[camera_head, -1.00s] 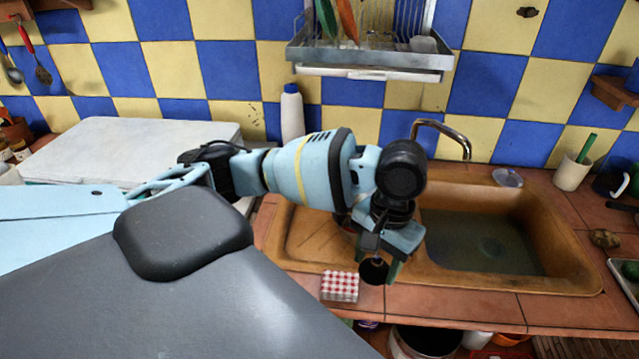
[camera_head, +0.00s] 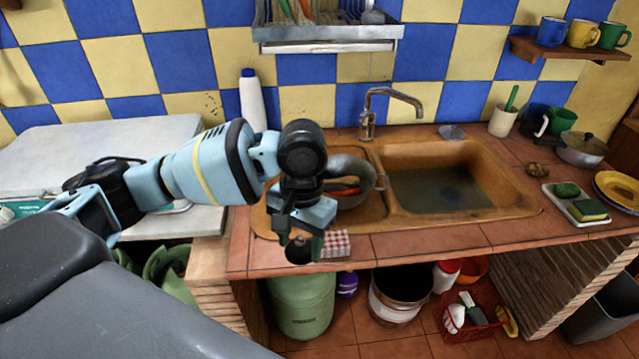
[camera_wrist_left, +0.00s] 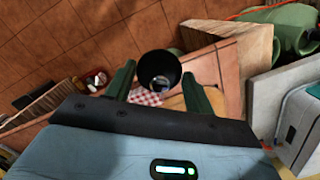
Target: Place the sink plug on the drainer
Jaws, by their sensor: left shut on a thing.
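My left gripper (camera_head: 300,232) hangs at the counter's front edge, by the left front of the sink, fingers pointing down. It is shut on a dark round piece, which seems to be the sink plug (camera_head: 299,251). In the left wrist view the black plug (camera_wrist_left: 159,72) sits between the green fingertips (camera_wrist_left: 160,82). The brown drainer (camera_head: 368,213) is the shallow left part of the sink unit, just behind the gripper and partly hidden by my arm. A metal bowl (camera_head: 352,196) with orange-red things in it stands on the drainer. My right gripper is not in view.
The basin (camera_head: 440,190) with murky water lies to the right, under the tap (camera_head: 392,93). A white bottle (camera_head: 252,102) stands behind my arm. A wall rack (camera_head: 328,38) hangs above.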

